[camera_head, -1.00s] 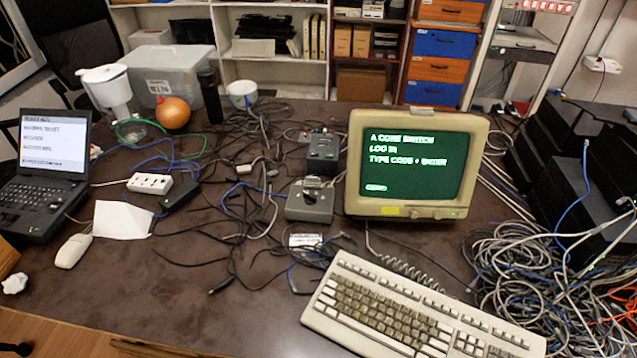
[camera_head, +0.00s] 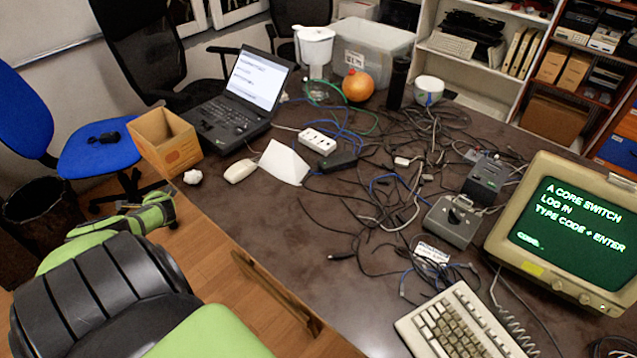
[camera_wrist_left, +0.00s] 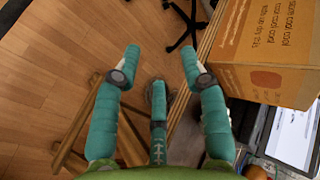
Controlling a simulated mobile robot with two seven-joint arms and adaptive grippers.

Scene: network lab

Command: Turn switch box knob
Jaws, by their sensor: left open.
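The grey switch box (camera_head: 453,220) sits on the dark table in the head view, left of the monitor, with a dark knob (camera_head: 454,215) on its top. Cables lie around it. My left gripper (camera_head: 160,207) is beyond the table's left edge in the head view, far from the switch box. In the left wrist view, my left gripper (camera_wrist_left: 160,52) has its teal fingers spread, with nothing between them. The switch box is not seen in the wrist view. My right gripper is not in view.
A cardboard box (camera_head: 165,142) stands at the table's left corner, close to my left gripper. The monitor (camera_head: 568,236), keyboard (camera_head: 462,325), dark box (camera_head: 487,181) and tangled cables surround the switch box. The table's front left is fairly clear. A blue chair (camera_head: 100,150) stands left.

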